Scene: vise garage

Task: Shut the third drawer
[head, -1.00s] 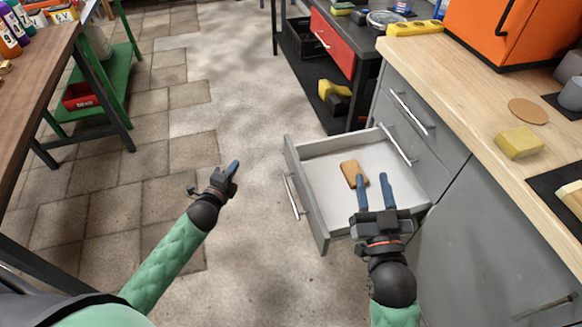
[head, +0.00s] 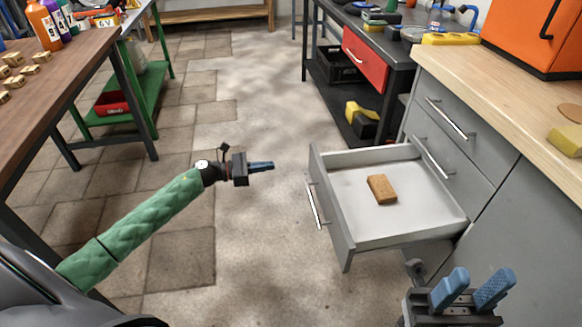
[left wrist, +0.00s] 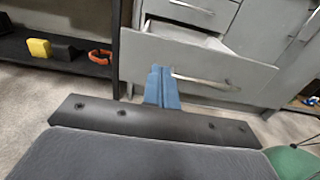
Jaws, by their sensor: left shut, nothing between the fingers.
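The open drawer (head: 345,215) sticks out to the left from the grey cabinet (head: 492,165), below two shut drawer fronts. A brown block (head: 381,189) lies inside it. The drawer's front and bar handle also show in the left wrist view (left wrist: 200,72). My left gripper (head: 262,166) is shut and empty, to the left of the drawer front and apart from it in the head view, pointing toward it. My right gripper (head: 473,287) is open and empty at the bottom right, in front of the cabinet, with its blue fingers apart.
A wooden counter (head: 490,75) tops the cabinet, with an orange box (head: 530,40) on it. A dark workbench with a red drawer (head: 365,58) stands behind. A wooden table (head: 60,75) is at left. The floor between is clear.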

